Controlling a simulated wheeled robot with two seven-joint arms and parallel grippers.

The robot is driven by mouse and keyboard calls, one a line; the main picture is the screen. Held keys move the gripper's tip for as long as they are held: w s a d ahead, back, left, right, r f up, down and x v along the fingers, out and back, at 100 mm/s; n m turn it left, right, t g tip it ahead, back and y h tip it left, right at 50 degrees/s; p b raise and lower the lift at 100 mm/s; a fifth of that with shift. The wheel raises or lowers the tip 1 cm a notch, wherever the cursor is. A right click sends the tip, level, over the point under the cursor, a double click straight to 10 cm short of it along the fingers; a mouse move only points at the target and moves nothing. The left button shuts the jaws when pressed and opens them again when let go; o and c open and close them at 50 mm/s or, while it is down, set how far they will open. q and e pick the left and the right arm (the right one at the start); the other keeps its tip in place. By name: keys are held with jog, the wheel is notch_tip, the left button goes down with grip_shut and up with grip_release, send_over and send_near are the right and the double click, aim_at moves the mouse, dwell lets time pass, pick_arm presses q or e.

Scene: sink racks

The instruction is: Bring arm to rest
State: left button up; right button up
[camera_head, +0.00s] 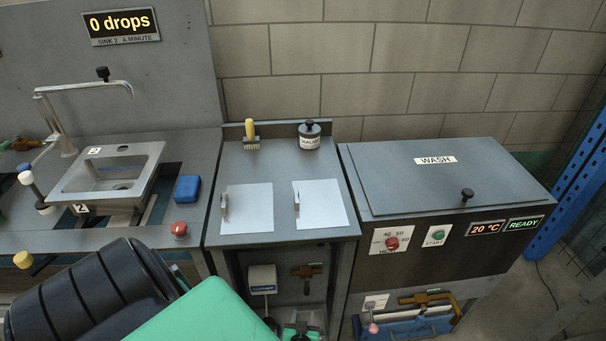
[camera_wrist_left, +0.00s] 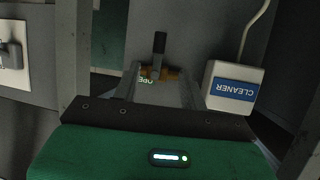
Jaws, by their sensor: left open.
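My left arm comes in at the lower left of the head view, with a dark ribbed link and a green housing (camera_head: 210,315) at the bottom edge. In the left wrist view the same green housing, with a lit status strip, fills the bottom. Beyond its dark bar, my left gripper (camera_wrist_left: 165,92) is open, with nothing seen held. It faces the area under the middle counter, toward a brown valve (camera_head: 305,271) with a black lever; the valve also shows in the wrist view (camera_wrist_left: 159,72). I cannot tell their exact distance.
A white cleaner box (camera_head: 262,278) is beside the valve. The middle counter (camera_head: 262,238) holds a brush (camera_head: 250,135), a sealant jar (camera_head: 309,135) and two white plates with handles. A sink (camera_head: 110,172) stands left, a wash unit (camera_head: 450,178) right. A blue rack (camera_head: 570,185) stands far right.

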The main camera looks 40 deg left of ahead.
pick_arm(q)
jog(key=shift+s+d+r, duration=0.2)
jog(key=shift+s+d, duration=0.05)
jog(key=shift+s, duration=0.1)
pick_arm(e)
jog(key=shift+s, duration=0.4)
